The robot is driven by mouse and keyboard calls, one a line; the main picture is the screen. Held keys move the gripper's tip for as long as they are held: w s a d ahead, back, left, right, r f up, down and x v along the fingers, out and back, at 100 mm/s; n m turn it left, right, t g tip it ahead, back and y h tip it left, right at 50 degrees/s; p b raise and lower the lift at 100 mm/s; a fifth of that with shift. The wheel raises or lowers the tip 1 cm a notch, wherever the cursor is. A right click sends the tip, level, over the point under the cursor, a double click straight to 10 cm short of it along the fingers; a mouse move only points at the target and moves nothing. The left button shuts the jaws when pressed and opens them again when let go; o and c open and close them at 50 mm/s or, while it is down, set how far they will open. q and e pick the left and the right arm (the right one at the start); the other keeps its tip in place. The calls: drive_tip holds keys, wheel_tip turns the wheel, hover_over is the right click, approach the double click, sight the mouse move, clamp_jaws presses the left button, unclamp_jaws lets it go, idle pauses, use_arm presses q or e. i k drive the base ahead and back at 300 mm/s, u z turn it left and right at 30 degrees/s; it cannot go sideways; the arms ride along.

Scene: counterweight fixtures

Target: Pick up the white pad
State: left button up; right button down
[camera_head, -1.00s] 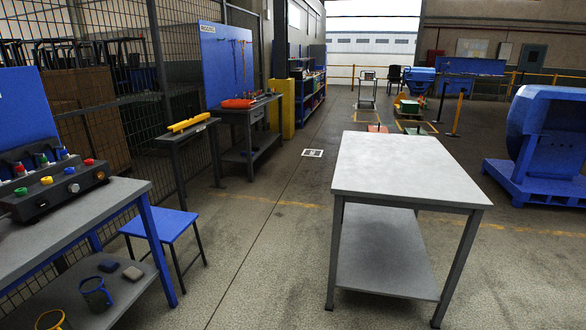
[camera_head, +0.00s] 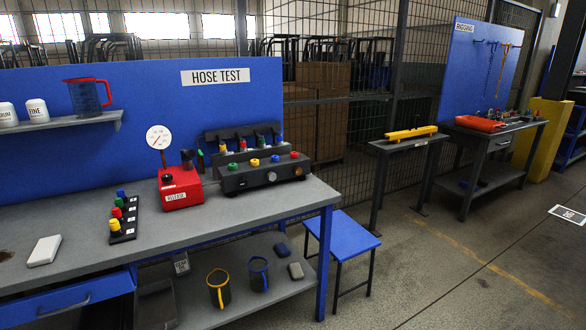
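A white pad (camera_head: 44,250) lies flat on the left part of the grey bench top (camera_head: 90,262), near its front edge, above a blue drawer. Nothing touches it. A dark stain shows on the bench to its left. Neither of my grippers is in view.
On the bench are a rack of coloured fittings (camera_head: 123,218), a red box with a gauge (camera_head: 180,188) and a black manifold (camera_head: 262,174). A blue stool (camera_head: 341,235) stands at the right.

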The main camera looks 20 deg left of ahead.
sight(45, 251)
drive_tip(key=u, duration=0.95)
drive_tip(key=i, duration=0.85)
drive_tip(key=u, duration=0.65)
